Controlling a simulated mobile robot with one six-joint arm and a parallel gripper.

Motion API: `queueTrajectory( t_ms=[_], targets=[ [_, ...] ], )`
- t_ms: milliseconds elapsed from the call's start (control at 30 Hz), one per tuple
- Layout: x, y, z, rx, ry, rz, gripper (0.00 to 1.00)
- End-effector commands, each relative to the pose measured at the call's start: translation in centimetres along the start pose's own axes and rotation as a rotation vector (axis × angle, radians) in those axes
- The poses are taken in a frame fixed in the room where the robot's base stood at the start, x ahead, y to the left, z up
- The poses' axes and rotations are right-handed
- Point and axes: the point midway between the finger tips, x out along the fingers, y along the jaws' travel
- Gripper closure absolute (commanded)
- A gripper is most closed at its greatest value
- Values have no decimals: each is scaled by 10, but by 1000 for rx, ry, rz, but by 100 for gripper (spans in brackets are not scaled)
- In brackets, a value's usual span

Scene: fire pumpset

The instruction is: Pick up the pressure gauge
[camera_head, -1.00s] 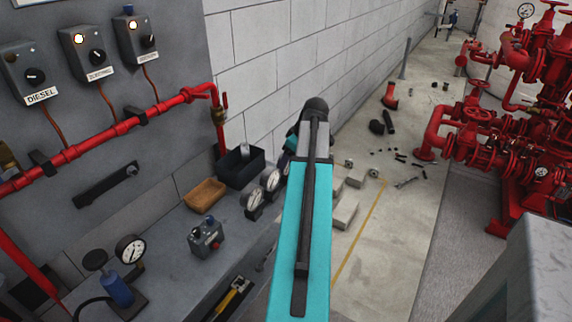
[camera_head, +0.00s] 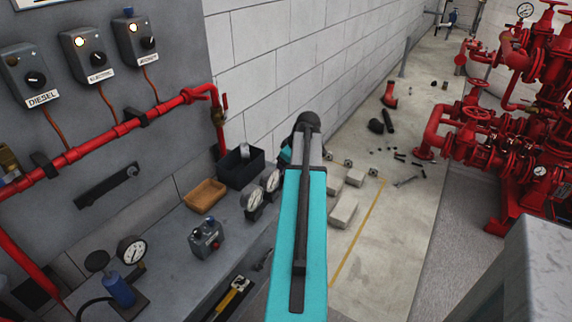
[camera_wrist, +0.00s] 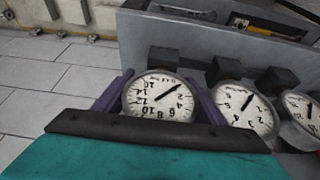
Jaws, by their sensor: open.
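Three round pressure gauges with white dials stand in a row in the wrist view: one at the left (camera_wrist: 160,97), one in the middle (camera_wrist: 240,108) and one at the right edge (camera_wrist: 303,112). My gripper (camera_wrist: 160,90) is open, with its purple fingers on either side of the left gauge. That gauge appears between the fingers; I cannot tell whether they touch it. In the head view two gauges show on the bench, a nearer one (camera_head: 252,202) and a farther one (camera_head: 271,183). My arm hides the third gauge and the fingers there.
The grey bench (camera_head: 170,255) also holds a black bin (camera_head: 240,170), a tan tray (camera_head: 204,195), a grey switch box (camera_head: 206,237) and a separate gauge on a blue hand pump (camera_head: 118,290). A white block wall (camera_head: 290,60) rises behind. Red pumps (camera_head: 500,140) stand at the right.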

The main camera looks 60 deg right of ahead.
Motion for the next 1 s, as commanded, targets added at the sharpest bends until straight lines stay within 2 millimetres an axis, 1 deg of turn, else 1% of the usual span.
queueTrajectory(
  t_ms=[533, 667, 700, 733, 1000],
  targets=[
    [1, 0, 0, -1, 0, 0, 36],
    [1, 0, 0, -1, 0, 0, 58],
    [1, 0, -1, -1, 0, 0, 65],
    [1, 0, -1, -1, 0, 0, 69],
    [0, 0, -1, -1, 1, 0, 69]
  ],
)
